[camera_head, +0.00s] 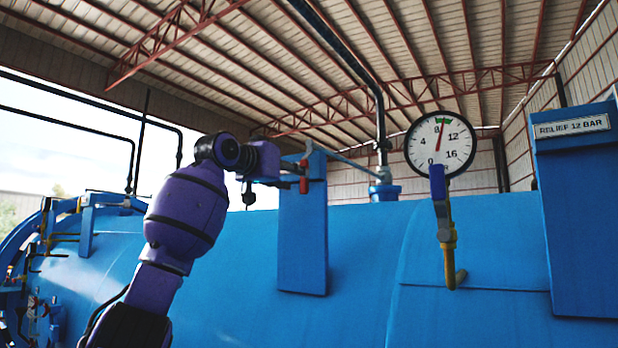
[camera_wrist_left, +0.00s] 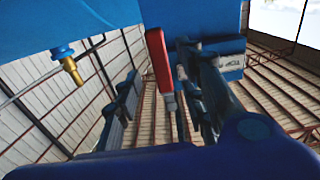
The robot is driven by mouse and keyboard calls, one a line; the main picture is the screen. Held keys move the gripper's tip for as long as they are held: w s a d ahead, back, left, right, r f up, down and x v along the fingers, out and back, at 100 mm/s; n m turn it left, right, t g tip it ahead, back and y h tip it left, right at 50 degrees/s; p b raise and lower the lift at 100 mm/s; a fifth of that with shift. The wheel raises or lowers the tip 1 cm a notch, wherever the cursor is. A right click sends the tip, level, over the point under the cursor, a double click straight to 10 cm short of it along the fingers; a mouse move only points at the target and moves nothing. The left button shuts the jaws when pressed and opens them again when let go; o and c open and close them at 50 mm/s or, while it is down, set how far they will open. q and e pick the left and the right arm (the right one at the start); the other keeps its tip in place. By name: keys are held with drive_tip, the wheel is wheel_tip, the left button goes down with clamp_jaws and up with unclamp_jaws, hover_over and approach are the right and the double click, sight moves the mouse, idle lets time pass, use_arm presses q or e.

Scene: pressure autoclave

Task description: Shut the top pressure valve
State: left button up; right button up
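A red valve handle (camera_head: 304,178) hangs at the upper part of a blue upright plate (camera_head: 303,240) on the autoclave. I take it as the top pressure valve. In the left wrist view the red handle (camera_wrist_left: 158,58) has a pale metal end. My left gripper (camera_head: 290,168) is at the plate's upper left, beside the handle. In the left wrist view the gripper (camera_wrist_left: 158,85) has its fingers spread apart, with the handle seen between them. I cannot tell whether either finger touches it. My right gripper is out of view.
The blue autoclave shell (camera_head: 360,245) fills the lower scene. A round gauge (camera_head: 441,144) reads a little above mid-scale, over a fitting with a blue lever (camera_head: 438,186) and yellow pipe (camera_head: 448,245). A "RELIEF 12 BAR" box (camera_head: 580,220) stands at right. A dark pipe (camera_head: 380,125) rises behind.

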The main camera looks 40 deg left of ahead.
sight(303, 178)
use_arm(q)
drive_tip(key=w, duration=0.6)
drive_tip(key=shift+a+f, duration=0.25)
drive_tip(key=shift+a, duration=0.15)
drive_tip(key=shift+s+r, duration=0.1)
drive_tip(key=shift+s, duration=0.15)
drive_tip(key=shift+w, duration=0.2)
drive_tip(key=c, duration=0.5)
clamp_jaws()
